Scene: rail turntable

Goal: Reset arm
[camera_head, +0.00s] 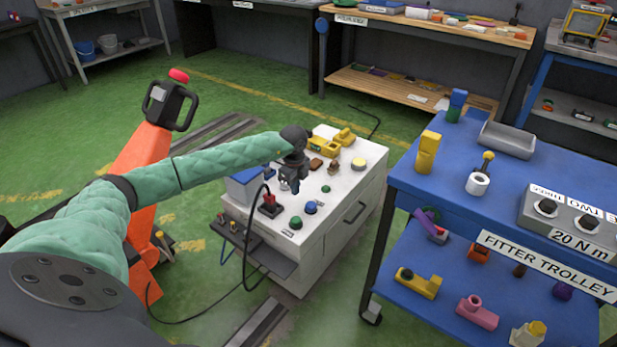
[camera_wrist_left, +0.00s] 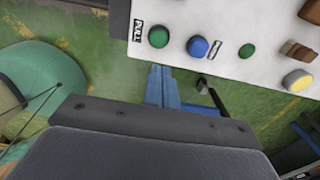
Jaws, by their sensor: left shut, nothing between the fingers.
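My left arm, in a green quilted sleeve, reaches in from the left in the head view. Its dark left gripper (camera_head: 289,186) is shut and empty over the left part of a white cabinet (camera_head: 345,190). Whether it touches anything there I cannot tell. In the left wrist view the cabinet top (camera_wrist_left: 225,15) shows at the upper right, with a green knob (camera_wrist_left: 158,37), a blue knob (camera_wrist_left: 197,46) and a yellow knob (camera_wrist_left: 298,80). A dark body fills the bottom of that view. My right gripper is not in view.
An orange pallet jack (camera_head: 150,165) stands behind my arm. A blue fitter trolley (camera_head: 440,195) stands at the right.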

